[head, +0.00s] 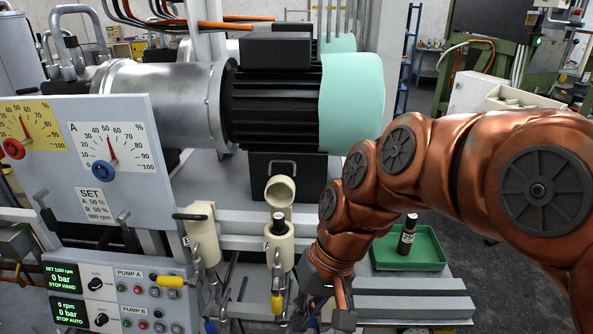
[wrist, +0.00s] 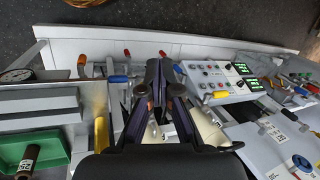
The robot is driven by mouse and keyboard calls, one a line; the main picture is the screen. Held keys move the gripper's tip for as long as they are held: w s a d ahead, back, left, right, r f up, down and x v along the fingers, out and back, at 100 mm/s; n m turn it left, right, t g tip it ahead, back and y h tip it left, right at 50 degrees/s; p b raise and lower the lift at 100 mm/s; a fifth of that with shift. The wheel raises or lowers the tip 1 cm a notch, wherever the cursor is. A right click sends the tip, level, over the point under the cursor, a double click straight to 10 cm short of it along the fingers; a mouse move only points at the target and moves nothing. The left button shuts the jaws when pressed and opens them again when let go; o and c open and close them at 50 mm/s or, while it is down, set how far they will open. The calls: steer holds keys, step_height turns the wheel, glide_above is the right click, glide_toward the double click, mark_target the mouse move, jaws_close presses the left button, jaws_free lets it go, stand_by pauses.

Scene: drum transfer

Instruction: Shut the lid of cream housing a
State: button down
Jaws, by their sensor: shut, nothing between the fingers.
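Two cream housings stand side by side at the front of the machine in the head view. The right cream housing (head: 279,246) has its round cream lid (head: 281,190) tipped up and open, and a dark-capped cylinder sits in its mouth. The left cream housing (head: 203,240) looks covered at its top. In the wrist view a cream housing (wrist: 207,128) shows right of my gripper, and another is mostly hidden behind the fingers. My gripper (wrist: 160,82) is shut and empty, low and to the right of the right housing.
A green tray (head: 425,249) with a dark bottle (head: 407,235) stands to the right. A yellow handle (head: 277,303) hangs below the right housing. The pump control panel (head: 125,300) is at lower left. The motor (head: 270,105) stands behind the housings.

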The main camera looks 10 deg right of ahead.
steer(key=w+a+r+m+t+y+b, duration=0.2)
steer(key=w+a+y+b, duration=0.15)
steer(key=w, duration=0.85)
steer(key=m+t+y+b, duration=0.4)
steer(key=m+t+b, duration=0.1)
steer(key=m+t, duration=0.15)
glide_toward(283, 180)
steer(key=x, duration=0.4)
steer(key=w+d+m+t+b, duration=0.1)
steer(key=w+d+m+t, duration=0.4)
steer(key=d, duration=0.6)
steer(key=w+a+f+n+g+p, duration=0.1)
steer(key=w+a+n+p, duration=0.1)
steer(key=a, duration=0.6)
steer(key=shift+w+a+h+p, duration=0.4)
steer(key=shift+w+p, duration=0.4)
steer(key=shift+w, duration=0.55)
steer(key=shift+s+f+b, duration=0.15)
steer(key=shift+b, duration=0.65)
